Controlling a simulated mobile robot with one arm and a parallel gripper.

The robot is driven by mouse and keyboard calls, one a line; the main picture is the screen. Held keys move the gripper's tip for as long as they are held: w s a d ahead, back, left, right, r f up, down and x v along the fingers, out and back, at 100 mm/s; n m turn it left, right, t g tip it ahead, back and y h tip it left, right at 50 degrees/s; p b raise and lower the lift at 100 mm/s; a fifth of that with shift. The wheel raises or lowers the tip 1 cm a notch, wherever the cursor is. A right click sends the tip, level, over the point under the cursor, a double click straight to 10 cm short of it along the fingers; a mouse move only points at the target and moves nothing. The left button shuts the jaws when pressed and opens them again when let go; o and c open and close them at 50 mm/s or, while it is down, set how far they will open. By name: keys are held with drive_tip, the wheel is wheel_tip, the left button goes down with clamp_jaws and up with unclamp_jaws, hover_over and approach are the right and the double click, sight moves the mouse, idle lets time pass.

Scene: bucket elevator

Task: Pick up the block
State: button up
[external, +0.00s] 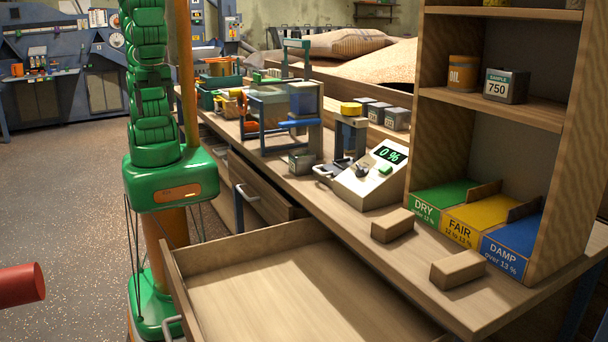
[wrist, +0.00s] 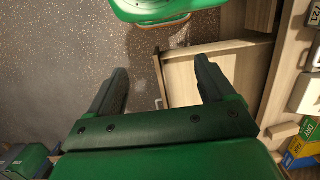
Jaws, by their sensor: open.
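Two plain wooden blocks lie on the bench top in the external view: one block (external: 392,225) in front of the green DRY bin, the other block (external: 457,268) nearer the front edge by the blue DAMP bin. I cannot tell which one the task means. In the wrist view a wooden block (wrist: 283,130) shows near the right edge, beside the coloured bin labels. My gripper (wrist: 162,68) is open and empty, its two green fingers spread wide. It is above the floor and an open drawer, left of and apart from the block. My fingers do not show in the external view.
An open empty drawer (external: 290,285) juts out below the bench; it also shows in the wrist view (wrist: 235,70). A meter reading 0 % (external: 372,178) stands left of the blocks. A wooden shelf unit (external: 560,140) rises behind the coloured bins.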

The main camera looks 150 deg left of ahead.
drive_tip(key=m+g+y, duration=0.2)
drive_tip(key=m+y, duration=0.9)
drive_tip(key=m, duration=0.1)
hover_over(387, 221)
drive_tip(key=s+d, duration=0.6)
drive_tip(key=d, duration=0.5)
wheel_tip(387, 221, down, 13)
drive_tip(key=w+a+f+m, duration=0.1)
drive_tip(key=w+f, duration=0.1)
drive_tip(key=f, duration=0.1)
drive_tip(key=w+a+f+m+y, duration=0.1)
drive_tip(key=w+a+f, duration=0.1)
drive_tip(key=w+f, duration=0.1)
drive_tip(key=w+a+f+m+t+y, duration=0.1)
drive_tip(key=w+a+f, duration=0.1)
drive_tip(key=f, duration=0.1)
drive_tip(key=shift+w+a+m, duration=0.25)
drive_tip(key=shift+w+m, duration=0.05)
drive_tip(key=shift+x, duration=1.4)
drive_tip(key=shift+s+f+x, duration=0.1)
drive_tip(key=shift+x, duration=1.2)
drive_tip(key=shift+s+f+x, duration=0.1)
drive_tip(key=shift+s+x, duration=0.05)
drive_tip(key=shift+x, duration=1.15)
drive_tip(key=shift+d, duration=0.15)
drive_tip(key=shift+c, duration=0.2)
